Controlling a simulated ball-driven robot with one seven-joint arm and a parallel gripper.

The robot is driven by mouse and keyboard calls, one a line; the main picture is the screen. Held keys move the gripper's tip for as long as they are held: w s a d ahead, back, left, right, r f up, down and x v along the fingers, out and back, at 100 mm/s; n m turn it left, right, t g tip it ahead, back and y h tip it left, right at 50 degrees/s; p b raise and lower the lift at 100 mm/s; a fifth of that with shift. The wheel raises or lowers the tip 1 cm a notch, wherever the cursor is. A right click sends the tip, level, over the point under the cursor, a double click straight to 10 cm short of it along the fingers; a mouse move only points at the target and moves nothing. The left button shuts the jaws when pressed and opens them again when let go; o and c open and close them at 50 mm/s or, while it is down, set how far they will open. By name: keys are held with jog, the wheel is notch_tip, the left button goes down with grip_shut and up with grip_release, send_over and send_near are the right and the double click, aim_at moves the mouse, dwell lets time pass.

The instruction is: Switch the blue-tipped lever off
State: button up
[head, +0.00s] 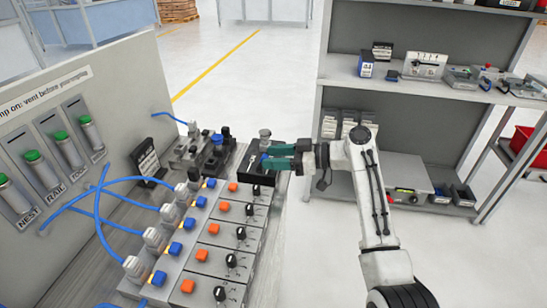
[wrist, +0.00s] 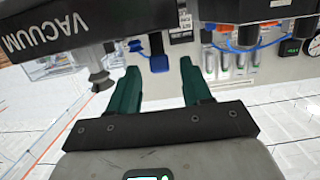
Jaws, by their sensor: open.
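The blue-tipped lever (wrist: 159,63) hangs from the edge of a dark box labelled VACUUM (wrist: 45,33), which appears upside down in the wrist view. My gripper (wrist: 158,80) is open, with one green finger on each side of the blue tip in that picture. I cannot tell whether either finger touches it. In the head view my gripper (head: 268,158) reaches in from the right above the black box (head: 255,185). The fingers hide much of the lever there.
Orange buttons, black knobs and blue tubes fill the grey panel (head: 215,255) in front of the box. A labelled board (head: 75,130) with green-topped gauges stands left. A grey shelf (head: 345,100) stands behind my arm. Open floor lies beyond the bench.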

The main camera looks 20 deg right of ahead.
jog(key=b+v, duration=0.1)
jog(key=v, duration=0.9)
jog(key=shift+s, duration=0.1)
jog(key=s+a+f+m+g+h+p, duration=0.1)
jog(key=s+a+f+m+g+h, duration=0.2)
jog(key=s+f, duration=0.6)
jog(key=s+a+f+m+g+h+p, duration=0.1)
jog(key=s+a+f+m+g+h, duration=0.15)
jog(key=s+a+f, duration=0.5)
jog(key=s+d+f+m+g+h, duration=0.1)
jog(key=s+m+h, duration=0.1)
jog(key=s, duration=0.5)
jog(key=s+d+f+m+h+p, duration=0.1)
jog(key=s+d+f+h, duration=0.1)
jog(key=s, duration=0.6)
jog(key=s+d+f+m+g+h, duration=0.1)
jog(key=s+f+m+h, duration=0.1)
jog(key=s, duration=0.6)
jog(key=shift+d+m+g+h, duration=0.3)
jog(key=shift+m+g+h, duration=0.05)
jog(key=shift+h, duration=0.4)
